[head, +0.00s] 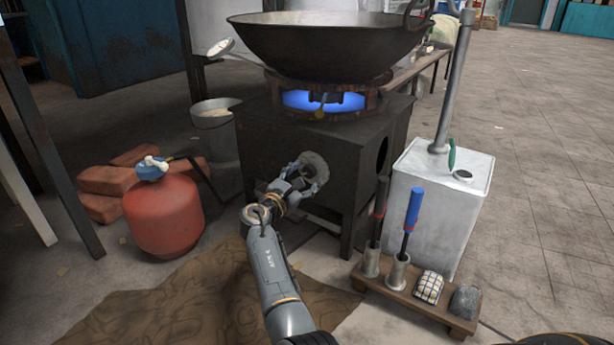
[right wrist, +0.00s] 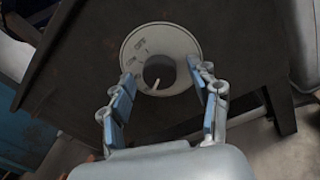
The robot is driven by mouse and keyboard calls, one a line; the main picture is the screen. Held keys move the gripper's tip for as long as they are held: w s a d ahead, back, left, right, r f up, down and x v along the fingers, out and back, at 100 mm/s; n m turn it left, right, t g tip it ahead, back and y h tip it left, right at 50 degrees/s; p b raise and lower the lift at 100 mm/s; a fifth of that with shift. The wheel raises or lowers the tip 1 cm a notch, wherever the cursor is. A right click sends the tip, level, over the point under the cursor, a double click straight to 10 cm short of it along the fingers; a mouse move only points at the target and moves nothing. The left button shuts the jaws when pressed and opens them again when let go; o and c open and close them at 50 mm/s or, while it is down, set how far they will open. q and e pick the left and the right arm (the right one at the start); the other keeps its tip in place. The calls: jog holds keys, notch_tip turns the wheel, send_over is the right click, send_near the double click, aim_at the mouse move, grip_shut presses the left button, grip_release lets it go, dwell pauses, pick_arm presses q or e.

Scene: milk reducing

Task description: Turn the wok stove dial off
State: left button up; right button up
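The wok stove (head: 345,150) is a dark metal box with a blue flame (head: 325,100) burning under a large black wok (head: 325,45). Its dial (head: 316,165) is on the front face, partly hidden by my right gripper (head: 297,178). In the right wrist view the dial has a pale round plate (right wrist: 185,42) with OFF lettering at the upper left and a dark knob (right wrist: 159,70). The knob's white mark points down, slightly left. My right gripper (right wrist: 168,78) is open, its fingers on either side of the knob; contact is unclear. My left gripper is out of view.
A red gas cylinder (head: 163,215) and bricks (head: 105,180) stand left. A white canister (head: 437,215) stands right of the stove, behind a low wooden rack (head: 400,293) with tools. A brown cloth (head: 190,305) lies on the floor in front.

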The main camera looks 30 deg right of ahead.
jog(key=c, duration=1.2)
jog(key=shift+m, duration=0.3)
jog(key=m, duration=0.4)
jog(key=shift+m+h+p, duration=0.3)
jog(key=shift+m, duration=0.1)
jog(key=m, duration=0.6)
jog(key=shift+f+m, duration=0.1)
jog(key=shift+m, duration=0.3)
jog(key=m+g, duration=0.1)
jog(key=m, duration=0.5)
jog(key=shift+m+h+b, duration=0.3)
jog(key=shift+m+h, duration=0.1)
jog(key=m, duration=0.6)
jog(key=shift+w+g, duration=0.1)
jog(key=shift+g, duration=0.3)
